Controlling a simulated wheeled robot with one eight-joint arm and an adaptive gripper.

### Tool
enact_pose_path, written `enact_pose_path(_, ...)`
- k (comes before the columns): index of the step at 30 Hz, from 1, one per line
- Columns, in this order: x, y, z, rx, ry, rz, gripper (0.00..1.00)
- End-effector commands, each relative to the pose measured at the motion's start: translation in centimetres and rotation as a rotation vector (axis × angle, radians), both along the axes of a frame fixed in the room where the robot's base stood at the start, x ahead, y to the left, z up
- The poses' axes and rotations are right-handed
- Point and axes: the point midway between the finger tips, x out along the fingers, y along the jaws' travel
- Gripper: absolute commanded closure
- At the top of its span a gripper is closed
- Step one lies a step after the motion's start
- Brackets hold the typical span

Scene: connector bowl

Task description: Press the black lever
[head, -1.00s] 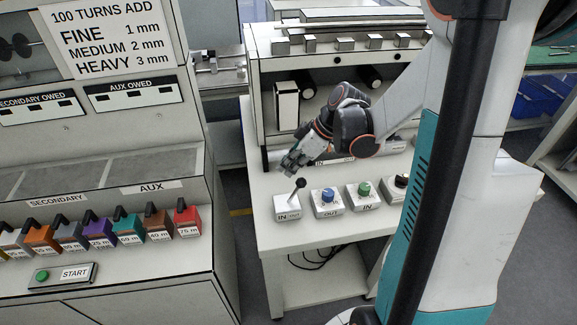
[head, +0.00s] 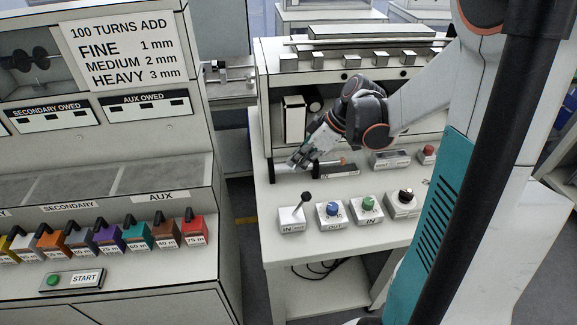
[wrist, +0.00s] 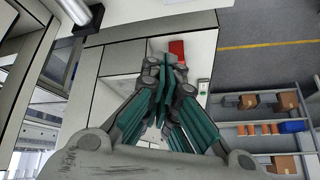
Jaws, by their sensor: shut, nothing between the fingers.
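My gripper (head: 294,163) is shut and empty. In the head view it appears above and slightly left of the lever, apart from it, near the bench's rear housing. Its green-padded fingers (wrist: 174,68) also show closed together in the wrist view. The lever is not identifiable in the wrist view.
Right of the lever are boxes with a blue knob (head: 334,209), a green knob (head: 369,203) and a black knob (head: 405,194). A dark block (head: 336,169) lies behind. A console with coloured blocks and a START button (head: 54,280) stands left, across a gap.

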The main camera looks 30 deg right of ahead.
Motion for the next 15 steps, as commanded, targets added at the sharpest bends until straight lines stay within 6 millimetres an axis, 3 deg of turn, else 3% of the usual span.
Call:
enact_pose_path(6, -1.0, -1.7, 2.0, 0.0, 0.0, -0.001, 1.0)
enact_pose_path(15, -1.2, -2.1, 2.4, 0.0, 0.0, 0.0, 1.0)
